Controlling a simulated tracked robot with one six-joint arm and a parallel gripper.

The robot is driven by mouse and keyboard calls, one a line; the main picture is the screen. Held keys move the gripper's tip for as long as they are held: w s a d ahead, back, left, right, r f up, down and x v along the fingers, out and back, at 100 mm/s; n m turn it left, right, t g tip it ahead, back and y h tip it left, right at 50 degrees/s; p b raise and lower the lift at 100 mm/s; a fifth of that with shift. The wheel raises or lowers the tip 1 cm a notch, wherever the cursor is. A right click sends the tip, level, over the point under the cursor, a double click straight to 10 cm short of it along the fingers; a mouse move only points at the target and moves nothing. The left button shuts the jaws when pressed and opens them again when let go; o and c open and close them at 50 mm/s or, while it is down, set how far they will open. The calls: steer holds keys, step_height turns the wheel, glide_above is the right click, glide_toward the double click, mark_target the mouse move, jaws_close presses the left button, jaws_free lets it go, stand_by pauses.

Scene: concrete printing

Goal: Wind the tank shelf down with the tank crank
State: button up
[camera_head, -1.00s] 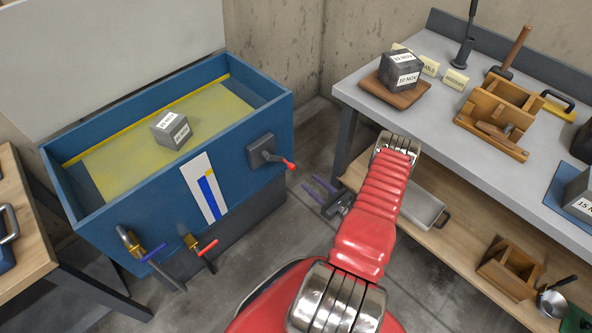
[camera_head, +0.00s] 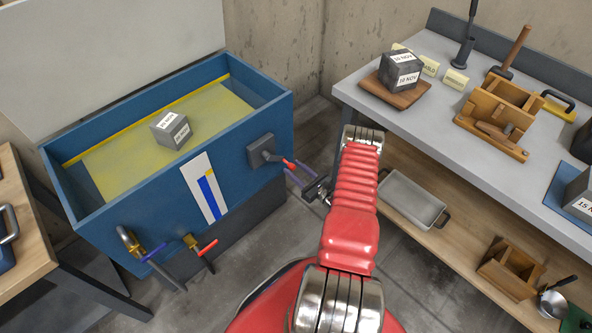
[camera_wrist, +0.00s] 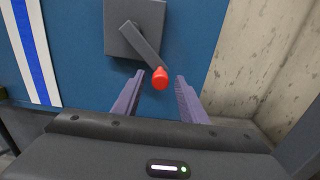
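The blue tank (camera_head: 130,215) stands at the left, with a concrete cube (camera_head: 171,130) on its yellowish shelf (camera_head: 110,150). The tank crank (camera_head: 266,153) is on the tank's front near its right end. It has a grey plate, a grey arm and a red knob (camera_head: 288,163) pointing right and slightly down. My gripper (camera_head: 293,171) is at the crank, with its purple fingers toward the knob. In the wrist view the fingers (camera_wrist: 160,95) are open, and the red knob (camera_wrist: 160,78) shows between their tips. I cannot tell whether either finger touches it.
A red-handled valve (camera_head: 207,249) and a blue-handled valve (camera_head: 152,253) stick out at the tank's lower front. A grey workbench (camera_head: 440,130) with a lower wooden shelf stands at the right. A concrete wall (camera_wrist: 262,60) is close right of the crank.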

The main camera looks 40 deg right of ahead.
steer(key=shift+c, duration=0.6)
jaws_close()
steer(key=shift+d, duration=0.1)
